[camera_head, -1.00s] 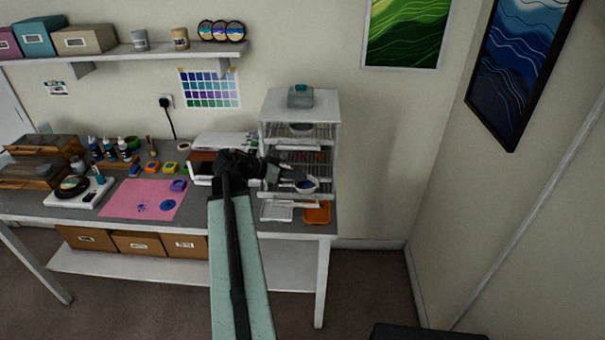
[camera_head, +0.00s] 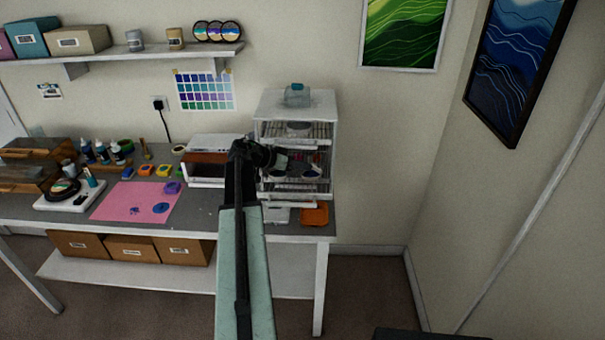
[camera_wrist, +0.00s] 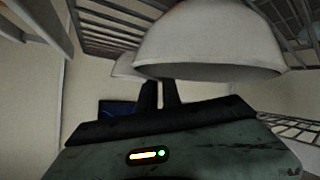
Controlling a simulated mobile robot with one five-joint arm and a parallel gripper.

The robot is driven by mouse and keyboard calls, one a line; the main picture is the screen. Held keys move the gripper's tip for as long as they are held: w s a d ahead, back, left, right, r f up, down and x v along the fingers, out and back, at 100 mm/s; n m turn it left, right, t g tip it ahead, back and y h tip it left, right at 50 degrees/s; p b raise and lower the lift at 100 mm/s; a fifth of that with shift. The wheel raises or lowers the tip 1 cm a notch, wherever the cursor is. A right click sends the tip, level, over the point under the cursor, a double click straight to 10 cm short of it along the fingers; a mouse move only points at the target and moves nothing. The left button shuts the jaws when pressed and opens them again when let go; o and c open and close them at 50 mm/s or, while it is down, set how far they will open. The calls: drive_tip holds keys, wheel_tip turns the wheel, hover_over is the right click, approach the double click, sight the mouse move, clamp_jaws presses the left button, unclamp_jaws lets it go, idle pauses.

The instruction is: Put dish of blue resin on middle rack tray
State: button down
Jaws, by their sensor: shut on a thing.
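The dish of blue resin (camera_head: 312,171), a small pale bowl, is at the open front of the white rack (camera_head: 326,108), around its middle level. My gripper (camera_head: 297,167) is shut on it. In the wrist view the pale, rounded underside of the dish (camera_wrist: 208,42) fills the upper middle, just past the dark fingers (camera_wrist: 160,96). Wire rack trays show above left (camera_wrist: 105,25) and at right (camera_wrist: 290,130) in that view. The resin surface is hidden there. I cannot tell whether the dish touches a tray.
A glass jar (camera_head: 297,96) stands on the rack's top. An orange tray (camera_head: 314,215) and a white tray (camera_head: 276,215) lie below on the table. A white and brown box (camera_head: 205,170) stands left of the rack. A pink mat (camera_head: 135,203) lies further left.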

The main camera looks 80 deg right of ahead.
drive_tip(key=shift+f, duration=0.1)
drive_tip(key=c, duration=1.5)
unclamp_jaws()
drive_tip(key=shift+r, duration=0.2)
drive_tip(key=p+v, duration=0.5)
drive_tip(key=v, duration=0.6)
drive_tip(key=shift+w+r+p, duration=0.15)
drive_tip(key=shift+r+p, duration=0.1)
drive_tip(key=shift+p, duration=0.1)
drive_tip(key=shift+w+a, duration=0.2)
drive_tip(key=shift+w, duration=0.05)
